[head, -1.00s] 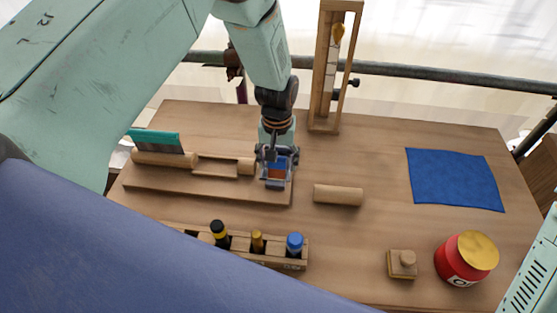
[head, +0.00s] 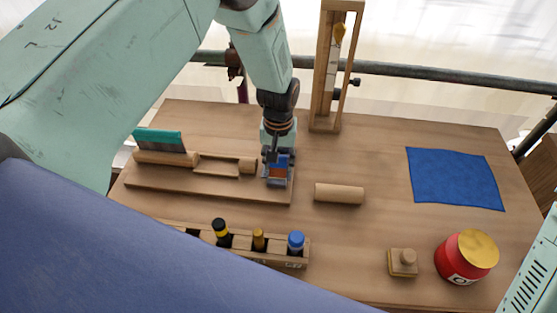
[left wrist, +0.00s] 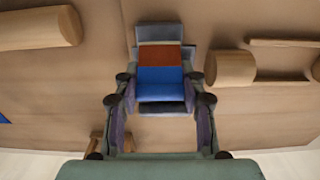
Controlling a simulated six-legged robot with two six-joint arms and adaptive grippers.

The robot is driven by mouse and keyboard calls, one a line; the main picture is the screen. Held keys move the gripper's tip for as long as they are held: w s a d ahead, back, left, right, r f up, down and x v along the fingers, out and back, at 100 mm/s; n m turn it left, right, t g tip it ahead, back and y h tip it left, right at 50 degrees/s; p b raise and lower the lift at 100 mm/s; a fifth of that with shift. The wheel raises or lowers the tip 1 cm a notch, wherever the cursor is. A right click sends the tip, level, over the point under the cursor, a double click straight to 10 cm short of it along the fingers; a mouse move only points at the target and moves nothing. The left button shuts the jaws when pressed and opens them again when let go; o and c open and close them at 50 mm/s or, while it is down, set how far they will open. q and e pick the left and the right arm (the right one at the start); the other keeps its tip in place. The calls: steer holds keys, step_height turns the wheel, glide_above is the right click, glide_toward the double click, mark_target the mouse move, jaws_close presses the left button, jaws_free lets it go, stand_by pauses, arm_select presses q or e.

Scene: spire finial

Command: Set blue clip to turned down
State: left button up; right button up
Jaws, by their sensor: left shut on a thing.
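The blue clip (left wrist: 160,76) has a blue part, a red-brown band and grey ends. In the left wrist view it sits between the fingers of my left gripper (left wrist: 161,98), which is shut on it. In the head view my left gripper (head: 277,160) points down at the right end of the long wooden base (head: 225,191). The clip (head: 279,171) shows there only in part, its upper side hidden by the fingers. My right gripper is not in view.
A wooden roller (head: 339,193) lies just right of the base. A teal-edged scraper (head: 158,140) stands at the base's left end. A rack (head: 290,260) with bottles is in front. A wooden frame (head: 326,65) stands behind. A blue cloth (head: 455,179) lies right.

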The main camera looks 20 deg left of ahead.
arm_select(q)
steer(key=shift+w+f+g+b, duration=0.1)
steer(key=shift+f+g+b, duration=0.2)
steer(key=shift+g+b, duration=0.15)
steer(key=shift+c, duration=0.3)
steer(key=shift+w+a+f+g+h+b, duration=0.1)
steer(key=shift+w+f+g+h+b, duration=0.15)
steer(key=shift+g+b, duration=0.55)
steer(key=shift+w+f+g+h+b, duration=0.2)
steer(key=shift+g+b, duration=0.25)
steer(key=shift+b, duration=0.8)
steer(key=shift+s+g+b, duration=0.1)
steer(key=shift+g+b, duration=0.2)
steer(key=shift+b, duration=0.2)
steer(key=o, duration=1.2)
steer(key=shift+r, duration=0.15)
